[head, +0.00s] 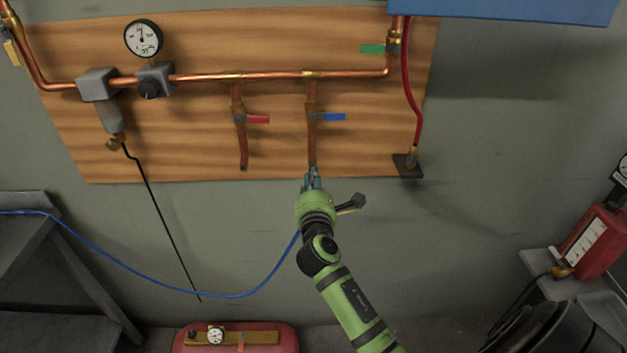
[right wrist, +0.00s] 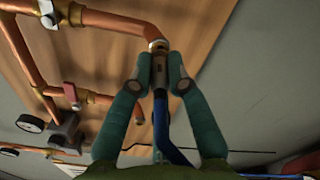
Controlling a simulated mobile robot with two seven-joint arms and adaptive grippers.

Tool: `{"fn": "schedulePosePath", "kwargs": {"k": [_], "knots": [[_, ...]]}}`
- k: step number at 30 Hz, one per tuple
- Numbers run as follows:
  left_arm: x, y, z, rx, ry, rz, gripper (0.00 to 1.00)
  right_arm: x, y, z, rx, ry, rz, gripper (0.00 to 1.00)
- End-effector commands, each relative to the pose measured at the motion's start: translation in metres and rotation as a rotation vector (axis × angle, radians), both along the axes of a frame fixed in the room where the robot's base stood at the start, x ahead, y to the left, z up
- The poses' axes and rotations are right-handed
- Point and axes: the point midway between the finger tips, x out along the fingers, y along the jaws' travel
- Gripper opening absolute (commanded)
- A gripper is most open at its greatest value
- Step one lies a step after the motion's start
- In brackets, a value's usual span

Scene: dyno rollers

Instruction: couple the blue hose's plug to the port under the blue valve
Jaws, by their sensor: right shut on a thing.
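The blue valve (head: 330,117) sits on a copper drop pipe on the wooden board, its handle pointing right. The port under it, the pipe's lower end (head: 312,160), also shows in the right wrist view (right wrist: 157,44). My right gripper (head: 312,174) is just below that end. In the right wrist view its fingers (right wrist: 159,70) are shut on the plug (right wrist: 158,76), which is in line with the port. The plug's top meets or nearly meets the port; I cannot tell if it is seated. The blue hose (head: 205,294) runs from the plug down and left. My left gripper is out of view.
A red-handled valve (head: 257,119) hangs on the drop pipe to the left. A red hose (head: 417,100) runs down on the right to a dark bracket (head: 408,165). A black rod (head: 160,220) slants down on the left. A red tank (head: 240,338) stands below.

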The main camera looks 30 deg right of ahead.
Motion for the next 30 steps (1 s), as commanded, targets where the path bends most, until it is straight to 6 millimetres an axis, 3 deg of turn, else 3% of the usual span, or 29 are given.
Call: {"fn": "schedulePosePath", "kwargs": {"k": [22, 23, 24, 25, 30], "knots": [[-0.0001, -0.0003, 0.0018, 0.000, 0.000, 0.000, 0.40, 0.0100, -0.0060, 0.0011, -0.001, -0.002, 0.001, 0.00], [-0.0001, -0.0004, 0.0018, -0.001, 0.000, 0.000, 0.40, 0.0099, -0.0060, 0.0009, -0.001, -0.002, 0.001, 0.26], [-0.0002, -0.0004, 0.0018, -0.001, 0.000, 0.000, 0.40, 0.0098, -0.0060, 0.0008, -0.001, -0.002, 0.001, 0.42], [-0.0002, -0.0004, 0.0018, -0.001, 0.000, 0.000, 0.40, 0.0098, -0.0060, 0.0008, -0.001, -0.001, 0.000, 0.45], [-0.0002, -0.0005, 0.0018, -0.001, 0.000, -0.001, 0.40, 0.0096, -0.0060, 0.0006, -0.001, -0.001, 0.000, 0.45]]}}
